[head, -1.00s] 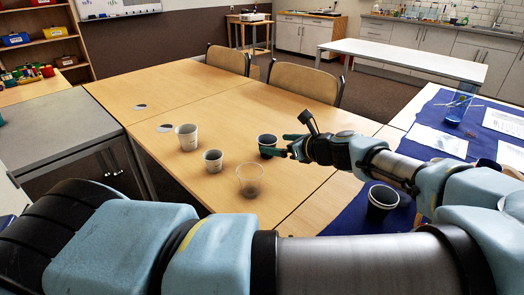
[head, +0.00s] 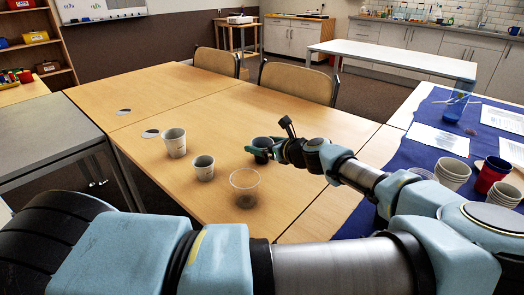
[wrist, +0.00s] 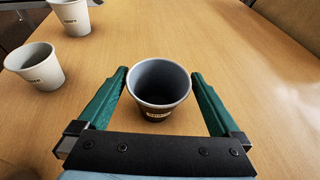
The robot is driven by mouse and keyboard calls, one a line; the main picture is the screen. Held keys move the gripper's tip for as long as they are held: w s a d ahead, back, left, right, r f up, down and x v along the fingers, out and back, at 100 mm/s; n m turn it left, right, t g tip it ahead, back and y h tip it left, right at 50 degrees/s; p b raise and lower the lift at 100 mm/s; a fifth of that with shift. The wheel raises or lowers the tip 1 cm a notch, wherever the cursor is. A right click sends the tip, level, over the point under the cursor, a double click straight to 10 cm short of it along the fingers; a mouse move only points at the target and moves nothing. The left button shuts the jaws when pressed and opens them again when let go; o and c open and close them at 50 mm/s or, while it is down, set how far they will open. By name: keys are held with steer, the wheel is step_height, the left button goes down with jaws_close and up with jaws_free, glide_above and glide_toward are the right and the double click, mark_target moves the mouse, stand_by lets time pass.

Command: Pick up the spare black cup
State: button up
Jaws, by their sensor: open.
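A black cup (head: 263,143) with a pale label stands upright on the wooden table (head: 215,105). In the wrist view the black cup (wrist: 158,95) stands between the two green fingers of my gripper (wrist: 159,74), its open mouth and grey inside showing. My gripper (head: 261,150) is open, with one finger on each side of the cup. A narrow gap shows at the left finger; whether the right finger touches the cup I cannot tell.
Left of the black cup stand two pale cups (head: 174,142) (head: 203,167) and a clear cup (head: 244,188). Several cups, one red (head: 491,174), stand on the blue cloth (head: 405,157) at right. Chairs (head: 298,82) line the far table edge. The table's far left is mostly clear.

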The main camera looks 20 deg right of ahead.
mark_target(257, 143)
steer(key=x, duration=0.3)
steer(key=shift+w+a, duration=0.1)
steer(key=shift+w, duration=0.1)
steer(key=c, duration=1.2)
